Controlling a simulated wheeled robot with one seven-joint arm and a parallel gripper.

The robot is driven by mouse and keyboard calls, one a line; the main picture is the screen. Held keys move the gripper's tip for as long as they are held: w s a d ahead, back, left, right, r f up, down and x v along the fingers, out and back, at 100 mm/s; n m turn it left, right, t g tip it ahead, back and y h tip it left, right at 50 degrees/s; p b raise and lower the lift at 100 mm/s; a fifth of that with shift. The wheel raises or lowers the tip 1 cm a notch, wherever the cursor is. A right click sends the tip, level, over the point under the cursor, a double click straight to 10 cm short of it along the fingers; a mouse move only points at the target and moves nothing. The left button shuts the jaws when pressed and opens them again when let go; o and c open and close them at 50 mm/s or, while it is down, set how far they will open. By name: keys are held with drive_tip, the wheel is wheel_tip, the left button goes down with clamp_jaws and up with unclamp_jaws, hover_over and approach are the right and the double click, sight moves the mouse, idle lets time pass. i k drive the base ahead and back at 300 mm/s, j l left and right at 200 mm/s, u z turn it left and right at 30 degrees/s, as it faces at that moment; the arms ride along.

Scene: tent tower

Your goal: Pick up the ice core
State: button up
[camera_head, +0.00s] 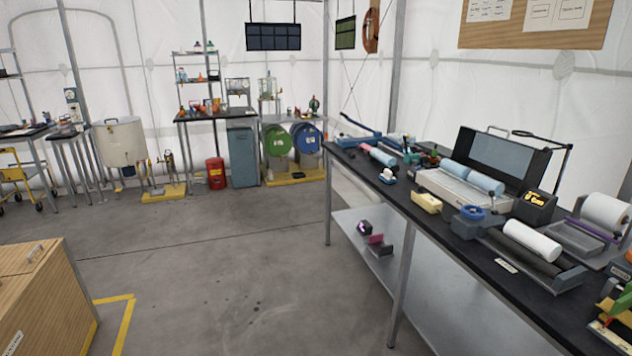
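Several cylinders that could be an ice core lie on the long black-topped bench (440,226) at the right. Pale blue cylinders (472,177) lie end to end in a white, open-lidded case. A white cylinder (532,241) lies on a dark cradle (497,245) nearer to me. A smaller pale blue cylinder (383,157) with a pink part lies toward the far end. I cannot tell for certain which one is the task's ice core. My gripper is not in view.
A black display (534,206), a yellow block (427,203) and a white roll (606,212) crowd the bench top. A wooden crate (40,295) stands at the lower left. The grey floor (220,260) between is open. Drums (277,140) stand at the back.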

sight(386, 159)
drive_tip(key=i, duration=0.8)
drive_tip(key=i+u, duration=0.1)
drive_tip(key=i, duration=0.7)
drive_tip(key=i+l, duration=0.15)
drive_tip(key=i, duration=0.65)
drive_tip(key=i+l, duration=0.1)
drive_tip(key=i, duration=0.7)
drive_tip(key=i+u, duration=0.1)
drive_tip(key=i, duration=0.7)
